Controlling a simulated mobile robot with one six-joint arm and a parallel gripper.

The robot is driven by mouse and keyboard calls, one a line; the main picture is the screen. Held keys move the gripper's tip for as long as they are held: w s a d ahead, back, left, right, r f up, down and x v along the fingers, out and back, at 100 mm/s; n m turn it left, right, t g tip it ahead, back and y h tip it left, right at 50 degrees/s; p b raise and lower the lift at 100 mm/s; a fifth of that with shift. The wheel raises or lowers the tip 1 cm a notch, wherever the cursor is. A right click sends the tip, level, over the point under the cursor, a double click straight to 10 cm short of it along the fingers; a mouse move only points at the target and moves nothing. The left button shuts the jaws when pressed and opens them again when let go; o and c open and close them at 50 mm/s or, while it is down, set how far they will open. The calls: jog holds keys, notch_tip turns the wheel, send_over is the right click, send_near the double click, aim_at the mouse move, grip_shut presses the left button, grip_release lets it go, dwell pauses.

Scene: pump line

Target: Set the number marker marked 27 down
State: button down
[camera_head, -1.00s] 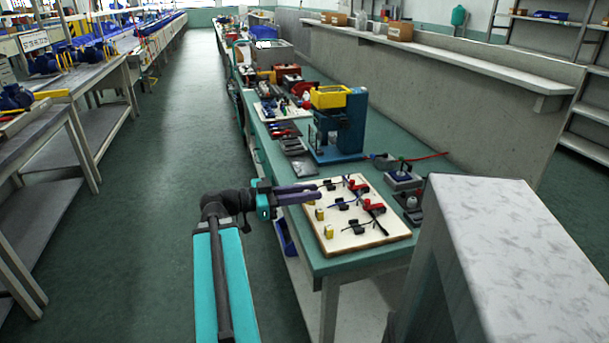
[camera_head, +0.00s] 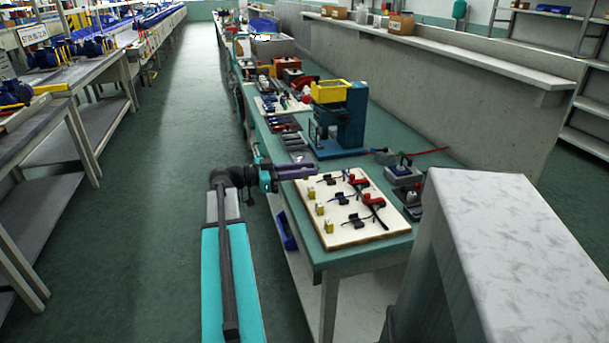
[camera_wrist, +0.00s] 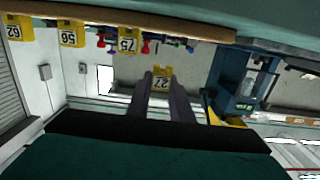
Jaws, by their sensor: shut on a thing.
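My gripper (camera_head: 312,171) is held above the green bench, near the far left corner of the white board (camera_head: 384,235). In the wrist view my gripper (camera_wrist: 162,82) is shut on the yellow number marker marked 27 (camera_wrist: 162,77), held at the fingertips with its face toward the camera. The picture there looks upside down. The held marker is too small to make out in the head view. Three other yellow markers stand along the board's left side, one of them (camera_head: 329,226) nearest; the wrist view also shows a row of yellow markers (camera_wrist: 128,40).
Black fittings and red-handled parts (camera_head: 373,199) sit on the board. A blue machine with a yellow top (camera_head: 345,118) stands beyond it. A dark flat tray (camera_head: 298,148) lies near the gripper. A grey-white block (camera_head: 520,240) fills the front right.

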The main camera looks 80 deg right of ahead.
aim_at(305, 183)
jog(key=shift+w+d+f, duration=0.1)
jog(key=shift+w+d, duration=0.05)
jog(key=shift+d, duration=0.6)
jog(key=shift+w+d+f, duration=0.1)
jog(key=shift+w+d, duration=0.05)
jog(key=shift+d, duration=0.55)
jog(key=shift+f, duration=1.7)
jog(key=shift+f, duration=0.15)
jog(key=c, duration=1.6)
grip_release()
jog(key=shift+r, duration=0.25)
jog(key=v, duration=1.2)
jog(key=shift+f, duration=0.1)
